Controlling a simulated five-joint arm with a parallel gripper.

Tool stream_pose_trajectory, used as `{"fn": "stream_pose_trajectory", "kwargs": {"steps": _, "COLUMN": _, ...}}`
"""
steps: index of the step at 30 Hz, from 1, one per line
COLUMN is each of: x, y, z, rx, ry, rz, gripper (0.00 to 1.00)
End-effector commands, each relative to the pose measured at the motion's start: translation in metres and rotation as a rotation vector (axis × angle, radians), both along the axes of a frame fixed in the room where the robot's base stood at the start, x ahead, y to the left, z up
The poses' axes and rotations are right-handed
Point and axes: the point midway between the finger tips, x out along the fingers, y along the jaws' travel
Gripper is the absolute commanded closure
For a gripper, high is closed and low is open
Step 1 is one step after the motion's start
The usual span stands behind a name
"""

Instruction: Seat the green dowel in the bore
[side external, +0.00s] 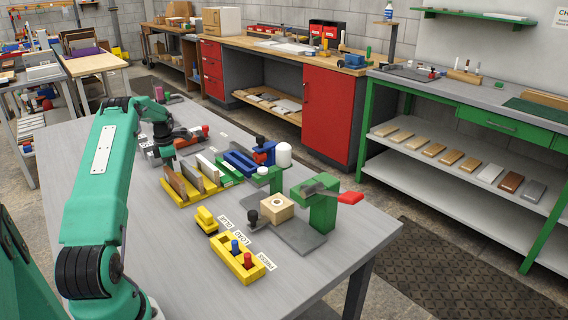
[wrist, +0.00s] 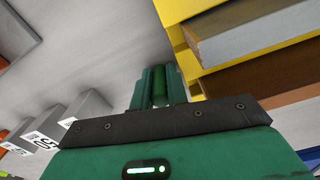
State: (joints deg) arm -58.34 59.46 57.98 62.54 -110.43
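My gripper (wrist: 160,88) points away from the wrist camera, its two green fingers close together around a slim green dowel (wrist: 159,82). In the side external view my gripper (side external: 166,158) is low over the far left of the table, near the yellow board rack, and the dowel cannot be made out there. A pale wooden block (side external: 277,207) with a round bore (side external: 277,202) in its top sits in the clamp fixture, well to the right of and nearer than my gripper. A yellow dowel holder (side external: 243,265) in front holds a blue and a red dowel upright.
A yellow rack (side external: 180,200) of upright boards stands right beside my gripper; its edge fills the right of the wrist view (wrist: 182,12). A green clamp (side external: 322,205) with a red handle rises beside the block. Bare table (side external: 150,250) lies at the front left.

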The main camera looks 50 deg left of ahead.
Motion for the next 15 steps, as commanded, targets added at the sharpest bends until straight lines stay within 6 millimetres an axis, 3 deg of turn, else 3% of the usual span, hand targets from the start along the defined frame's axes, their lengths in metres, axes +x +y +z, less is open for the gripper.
{"fn": "stream_pose_trajectory", "kwargs": {"steps": 10, "x": 0.0, "y": 0.0, "z": 0.003, "rx": 0.001, "ry": 0.0, "rz": 0.0, "gripper": 1.0}}
{"fn": "stream_pose_trajectory", "kwargs": {"steps": 15, "x": 0.0, "y": 0.001, "z": 0.015, "rx": 0.002, "ry": -0.001, "rz": 0.0, "gripper": 1.0}}
